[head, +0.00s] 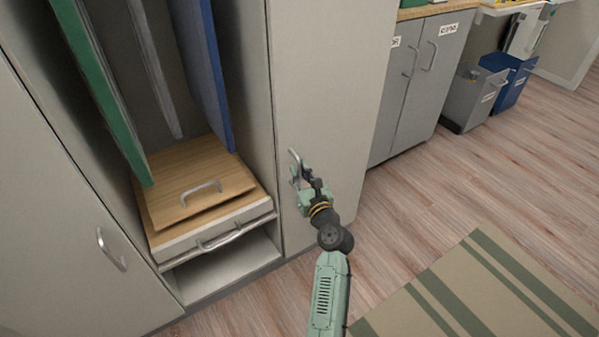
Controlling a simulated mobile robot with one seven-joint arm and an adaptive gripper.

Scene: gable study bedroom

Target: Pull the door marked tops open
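A tall grey wardrobe door (325,90) stands right of the open compartment and looks closed. No label reading tops shows in this view, so I cannot tell whether this is the marked door. A metal bar handle (293,158) sticks out on this door. My gripper (299,174) is right at the handle, and the handle's upper end shows above it. The fingers are small and partly hidden, so I cannot tell whether they grip the handle. Another grey door (50,220) at the left looks closed and has its own bar handle (111,249).
The open compartment holds hanging green (100,80) and blue (203,70) items above a wooden board with a handle (190,185). A grey cabinet (420,85), a grey bin (472,97) and a blue bin (512,80) stand beyond. A striped rug (480,295) lies on open floor.

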